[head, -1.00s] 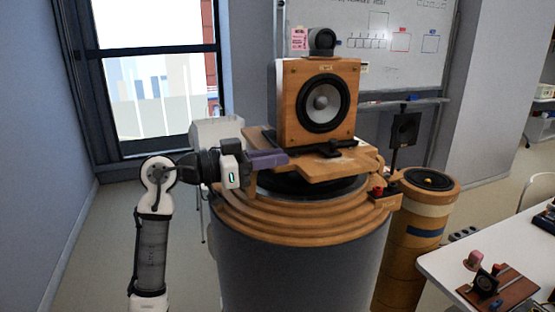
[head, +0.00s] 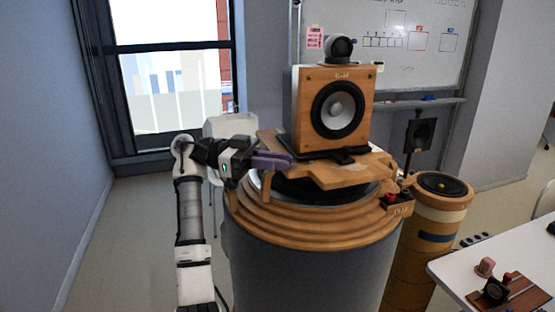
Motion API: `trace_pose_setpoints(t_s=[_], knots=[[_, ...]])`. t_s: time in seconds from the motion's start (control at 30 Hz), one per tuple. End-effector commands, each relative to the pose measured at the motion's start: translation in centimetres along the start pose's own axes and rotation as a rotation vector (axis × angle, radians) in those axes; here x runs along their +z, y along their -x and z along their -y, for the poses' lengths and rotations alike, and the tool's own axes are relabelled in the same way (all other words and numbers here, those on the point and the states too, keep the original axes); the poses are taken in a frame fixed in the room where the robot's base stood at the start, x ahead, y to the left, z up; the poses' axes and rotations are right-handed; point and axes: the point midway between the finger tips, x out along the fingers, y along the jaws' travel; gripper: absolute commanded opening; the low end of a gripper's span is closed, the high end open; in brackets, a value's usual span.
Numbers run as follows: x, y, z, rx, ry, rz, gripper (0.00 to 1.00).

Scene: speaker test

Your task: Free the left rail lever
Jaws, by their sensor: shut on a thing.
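A wooden loudspeaker (head: 318,92) with a round black-and-grey cone stands upright on a wooden board (head: 345,176), on top of a large round pedestal (head: 300,262) with stepped wooden rings. A black rail piece with a small knob (head: 343,154) lies at the speaker's front foot. My gripper (head: 272,161), with purple fingers, is at the board's left edge, shut. The left rail lever is not clearly visible; it appears to be hidden between or behind the fingers. I cannot make out where the fingers touch it.
A wooden column (head: 428,225) with a speaker cone on top stands to the right. A small box with red and black knobs (head: 397,202) sits on the pedestal's right rim. A white table (head: 515,245) with small parts is at the lower right. Floor is clear at left.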

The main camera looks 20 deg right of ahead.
Motion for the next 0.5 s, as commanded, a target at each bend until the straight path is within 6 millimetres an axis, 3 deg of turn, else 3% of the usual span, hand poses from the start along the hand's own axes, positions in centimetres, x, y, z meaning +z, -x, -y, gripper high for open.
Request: trace_pose_setpoints(t_s=[0.37, 0.4, 0.5], knots=[[0.12, 0.0, 0.02, 0.005, 0.001, 0.001, 0.0], [0.12, 0.0, 0.02, 0.005, 0.002, 0.001, 0.19], [0.1, 0.0, 0.03, 0.004, 0.001, 0.001, 0.32]])
